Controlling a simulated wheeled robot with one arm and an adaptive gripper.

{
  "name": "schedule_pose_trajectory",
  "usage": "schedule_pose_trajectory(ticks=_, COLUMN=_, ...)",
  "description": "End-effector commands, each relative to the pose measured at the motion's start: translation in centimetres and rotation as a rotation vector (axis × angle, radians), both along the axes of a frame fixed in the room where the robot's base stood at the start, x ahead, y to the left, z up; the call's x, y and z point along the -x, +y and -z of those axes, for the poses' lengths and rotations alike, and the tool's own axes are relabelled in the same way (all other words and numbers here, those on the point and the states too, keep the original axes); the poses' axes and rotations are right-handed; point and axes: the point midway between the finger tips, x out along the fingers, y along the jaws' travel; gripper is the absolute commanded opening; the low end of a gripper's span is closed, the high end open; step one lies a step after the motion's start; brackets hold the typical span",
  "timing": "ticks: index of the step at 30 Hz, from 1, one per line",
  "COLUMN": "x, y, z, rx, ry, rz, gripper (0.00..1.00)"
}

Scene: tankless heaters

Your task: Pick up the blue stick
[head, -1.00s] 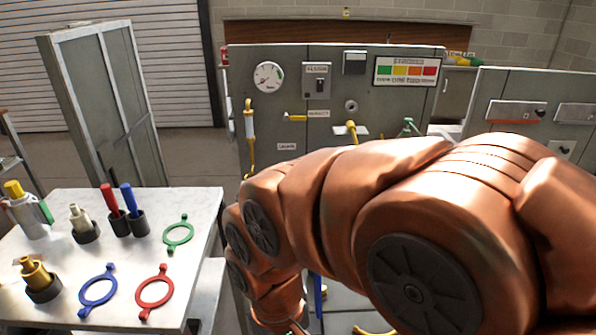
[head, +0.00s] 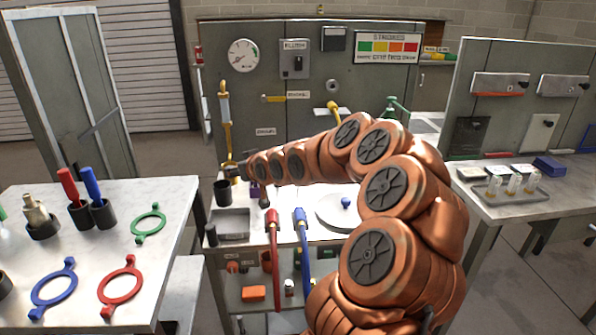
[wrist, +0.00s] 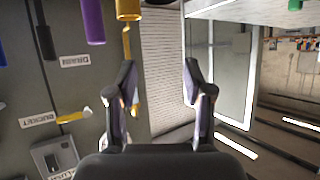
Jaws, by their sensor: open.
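The blue stick (head: 92,186) stands upright, slightly tilted, in a black cup on the left table in the head view. A red stick (head: 70,187) stands in the black cup directly to its left. My gripper (head: 232,172) is small and partly hidden at the end of my arm, to the right of the blue stick and apart from it, by the grey panel. In the wrist view my gripper (wrist: 160,82) shows two fingers spread wide with nothing between them. I cannot make out the blue stick in the wrist view.
The left table (head: 185,200) also holds blue (head: 54,288), red (head: 120,284) and green (head: 149,223) rings. A bench with red (head: 272,218) and blue (head: 300,216) hose ends stands below my arm. A tall grey cabinet (head: 70,90) stands behind the left table.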

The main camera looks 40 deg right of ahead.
Motion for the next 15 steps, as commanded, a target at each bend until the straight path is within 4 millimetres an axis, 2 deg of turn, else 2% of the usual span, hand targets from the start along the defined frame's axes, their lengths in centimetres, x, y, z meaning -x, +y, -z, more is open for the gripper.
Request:
schedule_pose_trajectory(ticks=1, x=-0.6, y=-3.5, z=1.5, rx=0.004, ry=-0.059, rz=0.043, gripper=0.51)
schedule_pose_trajectory(ticks=3, x=-1.0, y=-7.7, z=2.0, rx=0.023, ry=-0.149, rz=0.093, gripper=0.51)
schedule_pose_trajectory(ticks=6, x=-0.5, y=-13.3, z=3.2, rx=0.056, ry=-0.253, rz=0.159, gripper=0.51)
schedule_pose_trajectory(ticks=9, x=0.6, y=-17.9, z=4.1, rx=0.094, ry=-0.336, rz=0.216, gripper=0.51)
schedule_pose_trajectory(ticks=12, x=1.8, y=-20.8, z=4.6, rx=0.125, ry=-0.39, rz=0.252, gripper=0.51)
schedule_pose_trajectory(ticks=15, x=2.6, y=-22.5, z=5.1, rx=0.144, ry=-0.421, rz=0.273, gripper=0.51)
